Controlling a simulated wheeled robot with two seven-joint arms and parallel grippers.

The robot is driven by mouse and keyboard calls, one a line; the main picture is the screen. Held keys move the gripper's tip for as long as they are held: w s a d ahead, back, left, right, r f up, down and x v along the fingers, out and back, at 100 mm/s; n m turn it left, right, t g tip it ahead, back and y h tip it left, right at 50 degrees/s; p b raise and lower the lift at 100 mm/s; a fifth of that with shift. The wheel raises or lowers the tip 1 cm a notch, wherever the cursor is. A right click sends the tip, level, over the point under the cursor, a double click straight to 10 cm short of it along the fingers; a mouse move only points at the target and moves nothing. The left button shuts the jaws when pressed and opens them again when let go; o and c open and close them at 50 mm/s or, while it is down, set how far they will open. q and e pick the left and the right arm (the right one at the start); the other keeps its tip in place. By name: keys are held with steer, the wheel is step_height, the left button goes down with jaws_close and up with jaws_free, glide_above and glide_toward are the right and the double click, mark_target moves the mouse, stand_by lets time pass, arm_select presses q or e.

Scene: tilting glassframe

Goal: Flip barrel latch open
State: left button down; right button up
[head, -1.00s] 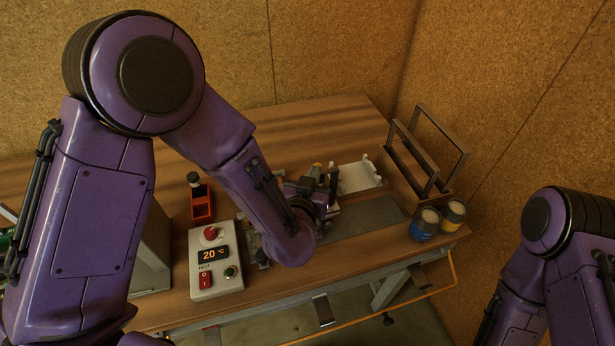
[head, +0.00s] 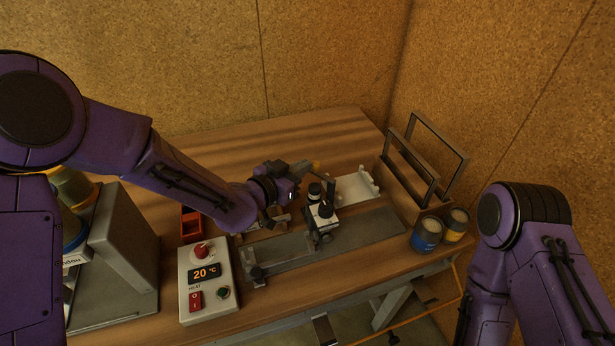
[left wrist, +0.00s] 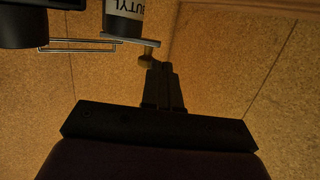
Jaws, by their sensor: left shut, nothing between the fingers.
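A small black-and-white device (head: 322,214) stands on the grey plate (head: 365,226) on the bench, with a black cylinder (head: 315,192) on its far side. I cannot make out the barrel latch for certain. My left gripper (head: 304,168) is just beyond the device, partly hidden among dark parts. In the left wrist view its fingers (left wrist: 164,86) are together with nothing between them. A brass-coloured piece (left wrist: 146,55) shows near the fingertips, and a dark tube (left wrist: 123,20) lettered "UTYL" shows above. I cannot tell whether the fingers touch anything. My right gripper is out of view.
A heat control box (head: 208,285) reading 20 °C stands left of the plate, near a red holder (head: 191,225). A white tray (head: 356,186), a dark frame rack (head: 428,150) and two cans (head: 427,234) are at the right. The bench's back is clear.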

arm_select(q)
steer(key=w, duration=0.2)
steer(key=shift+w+d+b, duration=0.2)
steer(key=shift+w+b, duration=0.15)
stand_by(1.3)
steer(key=s+a+r+b, duration=0.1)
steer(key=s+a+r, duration=0.2)
steer(key=s+a, duration=0.4)
steer(key=a, duration=0.4)
steer(key=shift+s+a, duration=0.25)
